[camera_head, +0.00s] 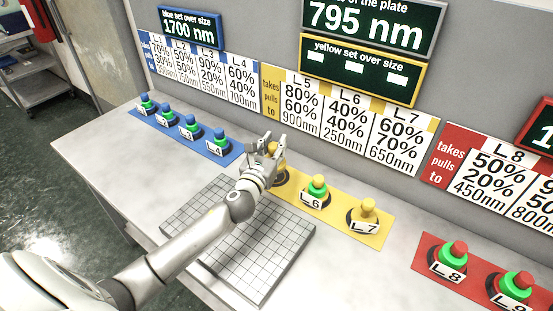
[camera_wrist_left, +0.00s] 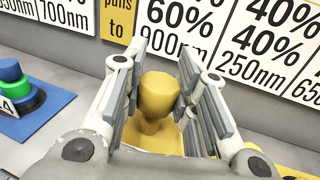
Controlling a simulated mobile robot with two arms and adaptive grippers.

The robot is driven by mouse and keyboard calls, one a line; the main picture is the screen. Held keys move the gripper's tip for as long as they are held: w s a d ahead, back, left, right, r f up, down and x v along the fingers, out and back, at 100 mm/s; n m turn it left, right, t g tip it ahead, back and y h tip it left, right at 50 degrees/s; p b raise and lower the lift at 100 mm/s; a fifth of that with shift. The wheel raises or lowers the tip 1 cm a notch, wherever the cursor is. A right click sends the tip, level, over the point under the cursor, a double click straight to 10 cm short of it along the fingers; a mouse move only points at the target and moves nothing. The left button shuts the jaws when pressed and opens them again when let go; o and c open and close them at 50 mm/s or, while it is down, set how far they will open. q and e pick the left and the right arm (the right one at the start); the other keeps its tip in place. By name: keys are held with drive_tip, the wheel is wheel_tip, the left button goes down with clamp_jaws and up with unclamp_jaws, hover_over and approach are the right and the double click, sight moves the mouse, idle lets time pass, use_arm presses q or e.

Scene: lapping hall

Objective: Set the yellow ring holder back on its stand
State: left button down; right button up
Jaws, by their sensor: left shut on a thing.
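My left gripper (camera_head: 268,148) is shut on a yellow ring holder (camera_wrist_left: 157,100) at the left end of the yellow mat (camera_head: 335,222). The holder's rounded knob stands upright between the finger pads in the left wrist view, with its wider yellow base below. Its lower part and the L5 place under it are mostly hidden, so I cannot tell whether it touches its stand. On the same mat stand the L6 holder (camera_head: 317,185), with a green ring, and the all-yellow L7 holder (camera_head: 367,208). My right gripper is not in view.
A blue mat (camera_head: 226,159) with several blue-topped holders lies to the left. A red mat (camera_head: 424,263) with holders L8 and L9 lies to the right. A gridded plate (camera_head: 262,262) lies in front, under my left arm. A signboard wall rises behind.

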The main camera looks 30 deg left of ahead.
use_arm(q)
drive_tip(key=w+f, duration=0.1)
drive_tip(key=f, duration=0.1)
drive_tip(key=w+a+f+b, duration=0.1)
drive_tip(key=shift+w+f, duration=0.35)
drive_tip(key=shift+w, duration=0.05)
drive_tip(key=f+b, duration=0.1)
drive_tip(key=f, duration=0.1)
drive_tip(key=f+b, duration=0.1)
drive_tip(key=shift+w+a+f, duration=0.1)
drive_tip(key=shift+w+f, duration=0.1)
drive_tip(key=shift+f, duration=0.15)
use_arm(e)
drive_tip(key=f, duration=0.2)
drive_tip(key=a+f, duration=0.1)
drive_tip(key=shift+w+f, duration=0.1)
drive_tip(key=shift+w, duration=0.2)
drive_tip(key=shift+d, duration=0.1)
use_arm(q)
drive_tip(key=shift+f, duration=0.1)
drive_tip(key=c, duration=1.1)
unclamp_jaws()
drive_tip(key=shift+c, duration=0.2)
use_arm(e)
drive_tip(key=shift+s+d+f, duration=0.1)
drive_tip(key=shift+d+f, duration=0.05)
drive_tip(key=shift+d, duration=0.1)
